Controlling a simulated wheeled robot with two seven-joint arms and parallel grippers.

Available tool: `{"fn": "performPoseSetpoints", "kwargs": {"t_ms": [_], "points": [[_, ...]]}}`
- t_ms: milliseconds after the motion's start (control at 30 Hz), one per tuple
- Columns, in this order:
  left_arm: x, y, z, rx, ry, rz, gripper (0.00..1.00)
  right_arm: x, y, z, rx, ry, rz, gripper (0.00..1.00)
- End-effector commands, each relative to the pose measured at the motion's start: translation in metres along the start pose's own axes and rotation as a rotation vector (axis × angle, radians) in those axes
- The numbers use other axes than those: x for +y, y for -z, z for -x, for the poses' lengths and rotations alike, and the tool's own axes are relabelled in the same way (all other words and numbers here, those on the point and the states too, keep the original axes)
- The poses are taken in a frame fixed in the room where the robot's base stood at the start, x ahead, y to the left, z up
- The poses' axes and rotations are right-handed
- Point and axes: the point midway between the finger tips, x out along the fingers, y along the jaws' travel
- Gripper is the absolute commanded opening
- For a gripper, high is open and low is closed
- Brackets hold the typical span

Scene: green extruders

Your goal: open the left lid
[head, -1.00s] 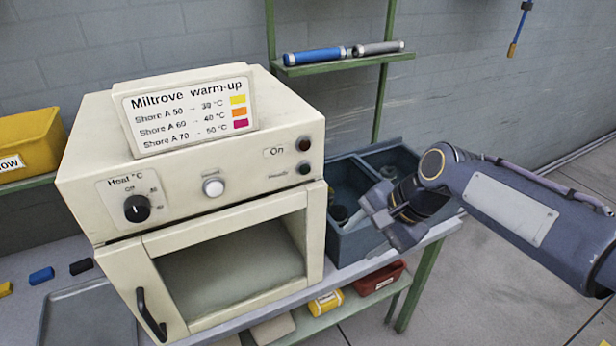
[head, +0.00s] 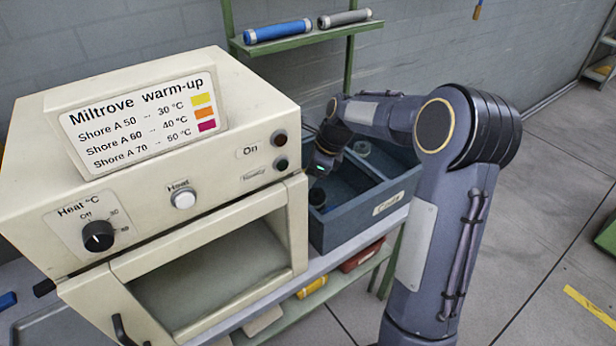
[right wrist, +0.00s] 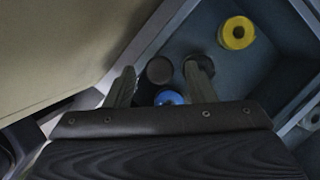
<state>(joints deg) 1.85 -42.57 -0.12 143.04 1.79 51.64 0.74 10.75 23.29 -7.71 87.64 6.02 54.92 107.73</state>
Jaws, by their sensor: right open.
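I see no part that I can clearly tell is the left lid. The blue-grey two-compartment bin (head: 345,225) stands right of the cream oven and its top is open. My right gripper (head: 318,172) reaches down over the bin's left compartment. In the right wrist view my right gripper (right wrist: 162,82) is open. A dark round cap (right wrist: 159,70) and a blue ring-shaped end (right wrist: 168,97) show between and below its fingers; I cannot tell whether they touch. A yellow ring-shaped end (right wrist: 236,32) lies apart, up to the right. My left gripper is out of view.
The oven (head: 230,110) stands close left of the gripper, its front open and a dark handle (head: 120,328) low at left. A green shelf (head: 305,38) behind holds a blue tube (head: 277,31) and a grey tube (head: 345,18).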

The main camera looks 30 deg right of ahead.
Motion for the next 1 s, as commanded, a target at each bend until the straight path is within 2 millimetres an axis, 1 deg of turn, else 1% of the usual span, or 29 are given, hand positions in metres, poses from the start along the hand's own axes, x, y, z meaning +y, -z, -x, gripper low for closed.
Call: {"fn": "performPoseSetpoints", "kwargs": {"t_ms": [100, 333, 367, 733, 1000], "points": [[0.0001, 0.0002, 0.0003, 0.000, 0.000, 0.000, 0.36, 0.0001, 0.0001, -0.0062, 0.000, 0.000, 0.000, 0.50], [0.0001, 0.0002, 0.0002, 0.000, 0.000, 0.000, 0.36, 0.0000, 0.0000, -0.0070, -0.001, 0.001, 0.001, 0.50], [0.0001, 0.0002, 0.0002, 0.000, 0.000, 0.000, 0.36, 0.0000, 0.0000, -0.0070, -0.001, 0.001, 0.001, 0.48], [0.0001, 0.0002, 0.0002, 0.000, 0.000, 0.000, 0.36, 0.0001, 0.0000, -0.0067, 0.000, 0.001, 0.001, 0.00], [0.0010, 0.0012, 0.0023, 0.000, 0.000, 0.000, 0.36, -0.0035, 0.0031, -0.0045, 0.000, 0.001, 0.000, 0.00]]}}
